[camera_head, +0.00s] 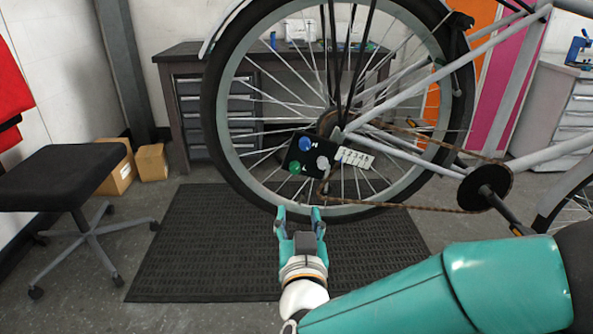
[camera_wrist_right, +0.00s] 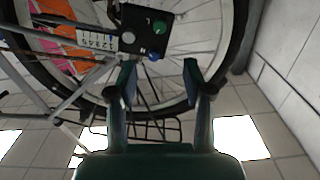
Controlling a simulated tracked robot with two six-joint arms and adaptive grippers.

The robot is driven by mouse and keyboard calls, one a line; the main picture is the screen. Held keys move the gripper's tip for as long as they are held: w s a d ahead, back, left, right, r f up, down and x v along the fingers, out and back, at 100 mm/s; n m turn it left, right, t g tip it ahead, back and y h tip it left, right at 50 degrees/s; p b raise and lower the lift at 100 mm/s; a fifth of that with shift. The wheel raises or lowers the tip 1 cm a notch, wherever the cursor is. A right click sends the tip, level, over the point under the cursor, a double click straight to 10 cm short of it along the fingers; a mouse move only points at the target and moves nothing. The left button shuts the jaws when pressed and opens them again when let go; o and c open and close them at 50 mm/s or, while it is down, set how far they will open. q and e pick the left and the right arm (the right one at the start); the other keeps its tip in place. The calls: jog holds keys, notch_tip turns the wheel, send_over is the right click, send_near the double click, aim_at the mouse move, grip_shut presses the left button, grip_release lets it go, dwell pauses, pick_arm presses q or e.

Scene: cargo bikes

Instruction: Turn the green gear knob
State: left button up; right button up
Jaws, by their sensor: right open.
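The green gear knob (camera_head: 294,168) sits at the lower left of a black panel (camera_head: 293,155) in front of the bike's rear wheel. A blue knob (camera_head: 306,144) is above it and a grey-white knob (camera_head: 322,162) is to its right. My right gripper (camera_head: 299,212) is open and empty, below the panel and apart from it. In the right wrist view, the green knob (camera_wrist_right: 159,27) and blue knob (camera_wrist_right: 154,57) appear beyond the open fingers (camera_wrist_right: 160,68), with the blue one closer to the fingertip gap. My left gripper is not in view.
A white numbered strip (camera_head: 355,157) adjoins the panel. The spoked wheel, chain (camera_head: 400,207) and crank (camera_head: 486,187) surround it. A black stool (camera_head: 65,170) stands left, and a workbench (camera_head: 177,60) is behind. The dark floor mat (camera_head: 190,245) is clear at left.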

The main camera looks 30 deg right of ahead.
aim_at(295, 172)
pick_arm(q)
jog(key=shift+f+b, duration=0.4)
jog(key=shift+b, duration=0.4)
pick_arm(e)
jog(key=x, duration=1.5)
jog(key=shift+w, duration=0.1)
grip_shut()
jog(key=shift+f+m+b, duration=0.2)
jog(key=shift+m+b, duration=0.3)
jog(key=shift+b, duration=0.15)
jog(key=shift+m, duration=0.4)
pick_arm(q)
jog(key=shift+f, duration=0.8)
pick_arm(e)
jog(key=shift+r, duration=0.15)
